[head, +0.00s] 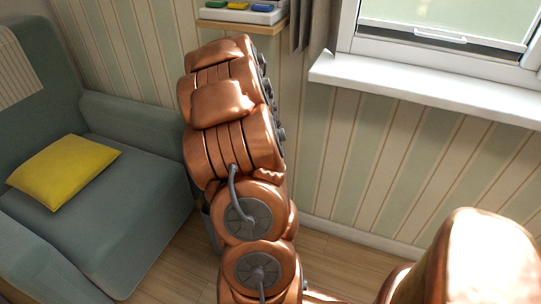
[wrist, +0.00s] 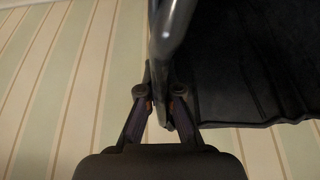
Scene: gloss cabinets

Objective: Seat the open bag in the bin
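The black bag (wrist: 245,75) fills the right of the wrist view as dark, creased sheeting with a wavy lower edge. A smooth dark grey rolled edge (wrist: 172,28) runs down its left side to my gripper (wrist: 159,90). My gripper's fingers close in on this edge from both sides, and it appears pinched between them; the very tips are partly hidden. The bag hangs before the striped wall. In the head view my copper arm rises in the middle, and neither my gripper nor the bag can be made out.
A grey-green armchair (head: 143,205) with a yellow cushion (head: 64,170) stands at the left. A small wooden shelf (head: 240,24) with coloured items is on the striped wall (head: 345,165). A white window sill (head: 430,92) juts out at the right. Some wooden floor (head: 165,262) shows.

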